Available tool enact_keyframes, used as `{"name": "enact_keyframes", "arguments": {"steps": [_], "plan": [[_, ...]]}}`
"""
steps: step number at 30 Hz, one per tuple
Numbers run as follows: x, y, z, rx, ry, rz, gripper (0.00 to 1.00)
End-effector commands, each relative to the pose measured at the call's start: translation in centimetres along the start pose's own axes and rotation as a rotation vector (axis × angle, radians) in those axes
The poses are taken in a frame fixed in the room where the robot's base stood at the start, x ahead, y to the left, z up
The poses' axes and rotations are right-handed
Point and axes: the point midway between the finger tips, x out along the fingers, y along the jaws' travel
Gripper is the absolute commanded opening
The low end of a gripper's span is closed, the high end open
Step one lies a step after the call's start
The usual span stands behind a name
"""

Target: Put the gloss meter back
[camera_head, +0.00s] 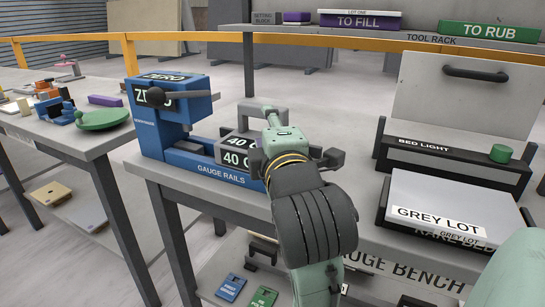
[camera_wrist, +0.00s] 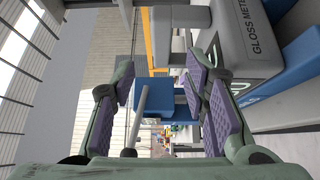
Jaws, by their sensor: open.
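The gloss meter is a grey box (camera_head: 237,150) on the blue gauge rails (camera_head: 222,172); the number 40 shows on its faces. My gripper (camera_head: 292,155) hides its right part in the head view. In the wrist view, a grey box lettered GLOSS METER (camera_wrist: 262,40) lies at the upper right, outside my fingers and cut by the frame. My gripper (camera_wrist: 168,95) is open, with purple pads apart and nothing held between them. A blue block (camera_wrist: 170,95) shows beyond the gap. I cannot tell whether my gripper touches the meter.
The blue ZERO post (camera_head: 168,110) with a dark lever stands left of the rails. Right are the BED LIGHT unit (camera_head: 455,158) and GREY LOT box (camera_head: 445,205). A cluttered table (camera_head: 75,140) stands left. Behind are an orange rail (camera_head: 340,42) and the tool rack (camera_head: 430,40).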

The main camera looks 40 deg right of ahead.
Motion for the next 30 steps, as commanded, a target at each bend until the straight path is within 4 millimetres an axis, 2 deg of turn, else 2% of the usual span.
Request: {"name": "enact_keyframes", "arguments": {"steps": [1,6,14,17,20,23,24,26,27,29,30], "plan": [[-0.9,0.1,0.1,-0.001,-0.003,0.005,0.41],[-2.4,0.1,0.1,-0.001,-0.002,0.001,0.41],[-2.6,0.1,0.0,0.0,-0.001,0.0,0.41],[-2.2,0.3,-1.1,0.014,0.025,0.013,0.41],[-1.1,1.2,-5.2,0.075,0.118,0.061,0.41],[-0.2,3.0,-12.4,0.196,0.285,0.139,0.41],[-0.2,3.8,-15.8,0.258,0.367,0.171,0.41],[-1.0,5.0,-21.0,0.36,0.496,0.213,0.41],[-1.8,5.8,-24.3,0.429,0.582,0.235,0.41],[-3.8,7.0,-29.1,0.537,0.716,0.258,0.41],[-5.4,7.7,-32.0,0.609,0.806,0.269,0.41]]}}
